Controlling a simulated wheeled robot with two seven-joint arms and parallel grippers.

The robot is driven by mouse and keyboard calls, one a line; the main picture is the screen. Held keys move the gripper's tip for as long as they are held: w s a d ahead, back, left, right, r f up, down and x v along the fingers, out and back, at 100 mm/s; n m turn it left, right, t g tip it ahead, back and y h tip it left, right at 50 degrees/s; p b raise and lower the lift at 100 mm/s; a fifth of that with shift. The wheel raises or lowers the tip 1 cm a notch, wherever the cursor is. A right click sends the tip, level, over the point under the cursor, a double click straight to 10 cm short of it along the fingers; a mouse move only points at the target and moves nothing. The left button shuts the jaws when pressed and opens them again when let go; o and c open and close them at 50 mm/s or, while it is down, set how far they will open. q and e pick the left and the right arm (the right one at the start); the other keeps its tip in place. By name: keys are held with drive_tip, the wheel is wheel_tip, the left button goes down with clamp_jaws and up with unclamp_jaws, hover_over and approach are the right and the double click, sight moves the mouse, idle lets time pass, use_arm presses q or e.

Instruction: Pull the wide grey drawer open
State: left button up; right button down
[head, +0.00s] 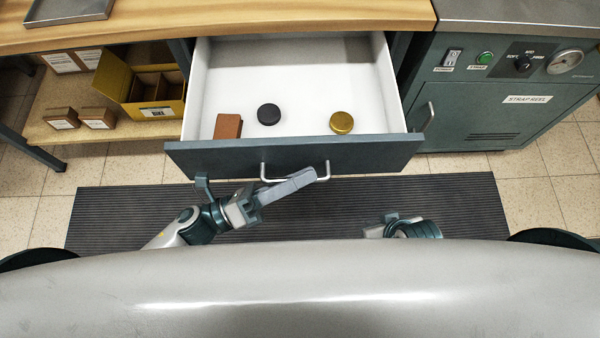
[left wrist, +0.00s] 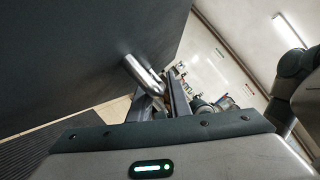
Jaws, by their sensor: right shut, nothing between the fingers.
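The wide grey drawer (head: 293,156) stands pulled out of the bench in the head view, its white inside showing. Its metal bar handle (head: 264,172) runs across the front and also shows close up in the left wrist view (left wrist: 143,74). My left gripper (head: 312,176) reaches up to the handle's right part and its fingers are shut on the bar. The fingers partly hide the bar. My right gripper (head: 392,222) is low in the head view, away from the drawer, shut and empty, partly hidden by my own body.
Inside the drawer lie a brown block (head: 228,126), a black round lid (head: 269,114) and a gold round lid (head: 342,122). A yellow divided box (head: 155,109) stands on a shelf at left. A strap reel cabinet (head: 480,125) is at right. A dark ribbed mat (head: 460,205) covers the floor.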

idle(0.6)
